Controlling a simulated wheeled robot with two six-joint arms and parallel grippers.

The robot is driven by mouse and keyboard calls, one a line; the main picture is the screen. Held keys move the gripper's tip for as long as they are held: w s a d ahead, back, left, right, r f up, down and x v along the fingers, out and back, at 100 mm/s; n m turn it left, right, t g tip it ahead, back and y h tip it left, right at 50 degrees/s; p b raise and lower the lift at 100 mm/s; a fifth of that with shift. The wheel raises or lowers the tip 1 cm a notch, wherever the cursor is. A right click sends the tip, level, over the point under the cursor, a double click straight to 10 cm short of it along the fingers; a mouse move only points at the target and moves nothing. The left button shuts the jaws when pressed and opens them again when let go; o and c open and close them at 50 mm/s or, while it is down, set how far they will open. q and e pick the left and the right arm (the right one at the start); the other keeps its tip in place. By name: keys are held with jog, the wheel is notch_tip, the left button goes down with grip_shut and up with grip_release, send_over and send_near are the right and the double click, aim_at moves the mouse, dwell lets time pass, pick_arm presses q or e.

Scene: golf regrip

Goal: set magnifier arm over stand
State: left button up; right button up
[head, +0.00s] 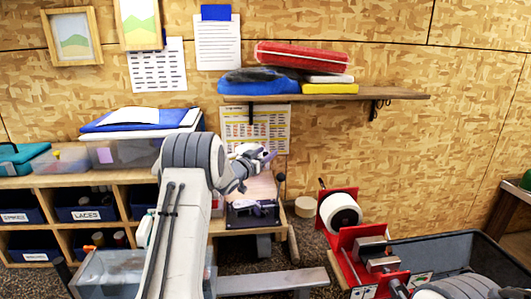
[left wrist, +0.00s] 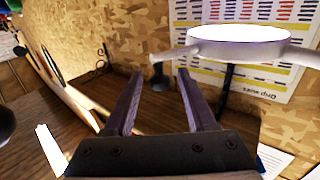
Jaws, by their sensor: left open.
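The magnifier (left wrist: 238,36) has a white round head with a bright top and a short stub on its left. In the left wrist view it is ahead and to the right of my left gripper (left wrist: 158,78). The gripper is open, and its two dark fingers are apart with nothing between them. The stub and a small dark knob (left wrist: 160,84) appear just beyond the fingertips; I cannot tell if they touch. In the head view my left gripper (head: 268,156) is above the small bench, with the white magnifier head (head: 247,149) beside it. A dark stand-like piece (head: 250,214) is on the bench below.
A wall shelf (head: 400,94) with folded cloths is above. A storage unit (head: 110,179) with bins stands left. A red frame (head: 345,243) with a white roll (head: 340,211) stands right of the bench. My right gripper is not visible.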

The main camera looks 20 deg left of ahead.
pick_arm(q)
grip_shut()
dwell(1.3)
